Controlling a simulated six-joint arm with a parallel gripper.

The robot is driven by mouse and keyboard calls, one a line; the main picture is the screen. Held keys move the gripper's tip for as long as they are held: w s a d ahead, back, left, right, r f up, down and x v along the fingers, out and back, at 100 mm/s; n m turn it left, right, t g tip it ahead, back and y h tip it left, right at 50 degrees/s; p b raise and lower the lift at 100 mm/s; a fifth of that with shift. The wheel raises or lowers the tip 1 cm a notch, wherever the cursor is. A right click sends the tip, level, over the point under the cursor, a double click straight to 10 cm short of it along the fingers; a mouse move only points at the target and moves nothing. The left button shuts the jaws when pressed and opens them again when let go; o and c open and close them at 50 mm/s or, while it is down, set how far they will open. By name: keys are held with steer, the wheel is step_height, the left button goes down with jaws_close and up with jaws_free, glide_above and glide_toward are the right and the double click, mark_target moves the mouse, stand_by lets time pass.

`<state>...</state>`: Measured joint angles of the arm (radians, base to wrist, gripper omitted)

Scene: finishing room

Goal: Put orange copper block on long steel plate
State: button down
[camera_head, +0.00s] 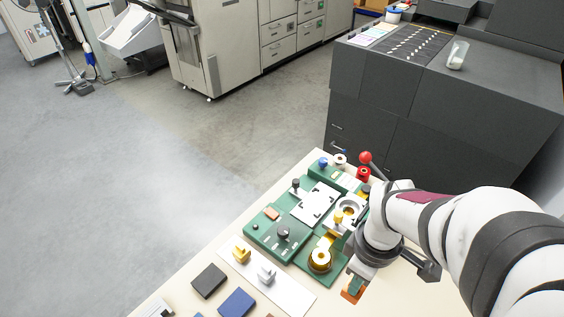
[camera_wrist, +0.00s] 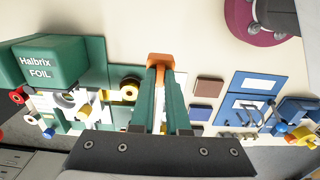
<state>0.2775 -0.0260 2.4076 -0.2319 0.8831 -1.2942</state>
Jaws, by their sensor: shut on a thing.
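My gripper (camera_head: 355,285) is at the front right of the bench in the head view. In the wrist view my gripper (camera_wrist: 161,76) has its green fingers shut on the orange copper block (camera_wrist: 160,60). An orange edge of the block (camera_head: 350,297) shows below the fingers in the head view. The block appears to be above the pale bench top, to the right of the green fixtures. A pale rectangular plate (camera_head: 314,203) with dark marks lies on a green fixture; I cannot tell if it is the long steel plate.
A green fixture (camera_head: 262,236) bears a black knob and a small copper-coloured piece (camera_head: 271,213). A gold spool (camera_head: 320,260) stands left of my gripper. A white mat (camera_head: 290,296) bears small brass and silver pieces. Dark and blue blocks lie at front left. A red-knobbed lever (camera_head: 366,158) stands behind.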

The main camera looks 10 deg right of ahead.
steer(key=w+a+f, duration=0.1)
steer(key=a+f, duration=0.2)
steer(key=w+a+f, duration=0.2)
steer(key=a+f, duration=0.2)
steer(key=w+a+f, duration=0.1)
steer(key=a+f, duration=0.2)
steer(key=shift+w+a+f, duration=0.15)
steer(key=shift+w+a, duration=0.05)
steer(key=shift+a, duration=0.05)
steer(key=shift+f, duration=0.25)
steer(key=c, duration=0.9)
jaws_free()
steer(key=shift+f, duration=0.15)
